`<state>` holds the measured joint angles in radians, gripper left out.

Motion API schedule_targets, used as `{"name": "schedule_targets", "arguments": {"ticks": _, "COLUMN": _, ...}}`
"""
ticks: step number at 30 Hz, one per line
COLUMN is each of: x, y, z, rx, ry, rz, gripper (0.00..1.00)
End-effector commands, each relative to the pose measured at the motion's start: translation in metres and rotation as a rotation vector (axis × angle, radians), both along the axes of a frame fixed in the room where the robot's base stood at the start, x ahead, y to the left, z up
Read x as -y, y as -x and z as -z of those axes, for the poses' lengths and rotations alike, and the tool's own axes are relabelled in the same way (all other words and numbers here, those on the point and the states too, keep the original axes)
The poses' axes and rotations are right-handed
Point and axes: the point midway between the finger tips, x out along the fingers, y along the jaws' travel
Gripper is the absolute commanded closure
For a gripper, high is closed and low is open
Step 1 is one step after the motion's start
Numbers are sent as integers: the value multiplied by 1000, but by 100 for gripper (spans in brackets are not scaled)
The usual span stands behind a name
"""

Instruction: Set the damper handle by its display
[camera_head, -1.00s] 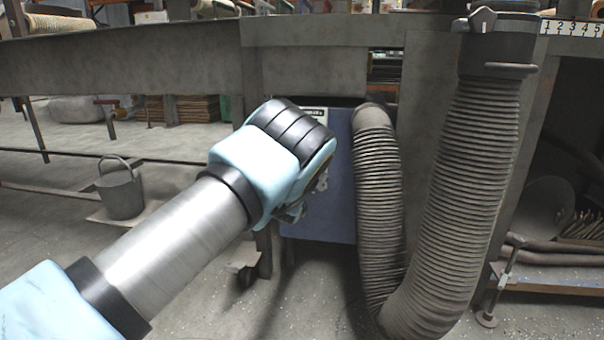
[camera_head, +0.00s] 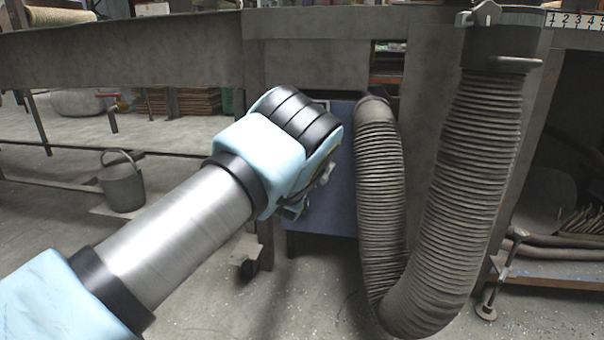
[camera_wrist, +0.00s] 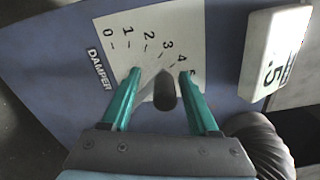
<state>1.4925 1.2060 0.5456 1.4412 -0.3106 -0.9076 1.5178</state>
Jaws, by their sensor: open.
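In the wrist view, a white damper scale plate (camera_wrist: 190,25) marked 0 to 5 is on a blue panel, beside a "DAMPER" label (camera_wrist: 99,70). A dark-ended damper handle (camera_wrist: 165,92) stands out in front of the plate; its exact reading is hard to tell. My gripper (camera_wrist: 160,80) is open, with its teal fingers on either side of the handle; contact cannot be told. A white display box (camera_wrist: 272,55) at the right shows a tilted, partly visible figure ending in 5. In the head view, my wrist hides the handle and fingers in front of the blue cabinet (camera_head: 345,175).
A ribbed grey hose (camera_head: 460,200) loops down close to the right of my wrist and also shows at the wrist view's lower right (camera_wrist: 262,145). A grey bench (camera_head: 320,60) stands above the cabinet. A bucket (camera_head: 122,182) stands left on the floor.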

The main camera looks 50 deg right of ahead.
Motion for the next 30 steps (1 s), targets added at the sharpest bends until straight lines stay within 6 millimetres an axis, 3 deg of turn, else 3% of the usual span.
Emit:
{"name": "schedule_targets", "arguments": {"ticks": 9, "x": -51, "y": 34, "z": -3, "rx": -1, "ry": -3, "rz": 1, "gripper": 39}}
{"name": "schedule_targets", "arguments": {"ticks": 15, "x": -73, "y": 48, "z": -2, "rx": -1, "ry": 0, "rz": 2, "gripper": 39}}
{"name": "schedule_targets", "arguments": {"ticks": 26, "x": -79, "y": 52, "z": 0, "rx": -1, "ry": 1, "rz": 2, "gripper": 39}}
{"name": "schedule_targets", "arguments": {"ticks": 30, "x": -82, "y": 51, "z": 0, "rx": -15, "ry": 3, "rz": -2, "gripper": 53}}
